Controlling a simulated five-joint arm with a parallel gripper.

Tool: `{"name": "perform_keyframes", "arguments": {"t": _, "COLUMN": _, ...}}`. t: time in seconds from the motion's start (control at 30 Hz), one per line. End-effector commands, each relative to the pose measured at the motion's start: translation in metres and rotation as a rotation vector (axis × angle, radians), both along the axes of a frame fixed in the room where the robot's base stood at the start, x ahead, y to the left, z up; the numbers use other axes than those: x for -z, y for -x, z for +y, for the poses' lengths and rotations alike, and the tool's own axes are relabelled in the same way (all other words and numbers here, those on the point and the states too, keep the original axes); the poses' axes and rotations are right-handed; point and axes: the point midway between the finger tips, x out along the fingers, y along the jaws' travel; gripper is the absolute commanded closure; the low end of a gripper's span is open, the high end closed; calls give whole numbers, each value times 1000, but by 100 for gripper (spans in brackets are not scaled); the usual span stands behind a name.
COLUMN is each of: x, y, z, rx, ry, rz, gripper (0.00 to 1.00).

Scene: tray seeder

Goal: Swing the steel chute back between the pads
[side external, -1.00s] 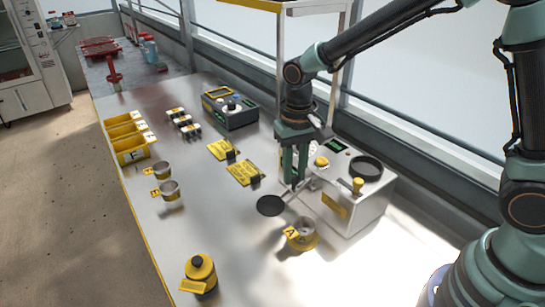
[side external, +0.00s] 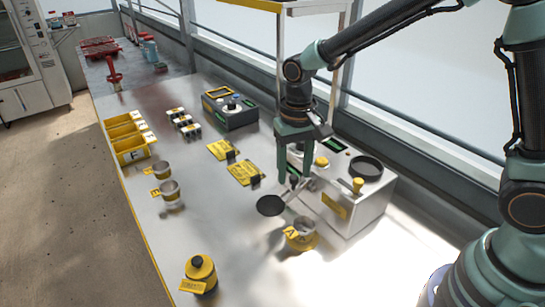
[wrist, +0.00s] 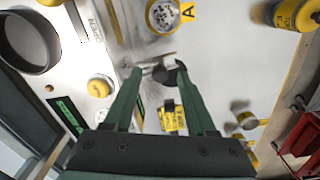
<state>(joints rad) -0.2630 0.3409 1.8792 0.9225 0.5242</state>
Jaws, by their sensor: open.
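The steel chute (side external: 300,194) is a thin bright arm reaching from the white machine (side external: 350,215) toward a dark round disc (side external: 270,206). In the wrist view the chute (wrist: 150,66) shows as a short bright piece beside the dark disc, partly covered by my fingers. My gripper (side external: 293,184) is above the machine's front edge, pointing down at the chute. In the wrist view my gripper (wrist: 158,70) is open, with one fingertip on each side of the chute's bright piece. I cannot tell whether either finger touches it. I cannot make out the pads for certain.
A labelled cup A (side external: 301,234) stands close in front of the chute. The machine carries a yellow knob (side external: 358,185) and a black ring (side external: 366,167). Yellow plates (side external: 245,173) lie behind. A yellow bottle (side external: 200,275) stands at the near edge.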

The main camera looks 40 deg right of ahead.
Motion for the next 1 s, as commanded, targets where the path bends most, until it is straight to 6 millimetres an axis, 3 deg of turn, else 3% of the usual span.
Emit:
{"name": "perform_keyframes", "arguments": {"t": 0.6, "x": -106, "y": -1, "z": 0, "rx": 0, "ry": -2, "rz": -6, "gripper": 43}}
{"name": "perform_keyframes", "arguments": {"t": 1.0, "x": -118, "y": 0, "z": 0, "rx": 0, "ry": -1, "rz": -3, "gripper": 43}}
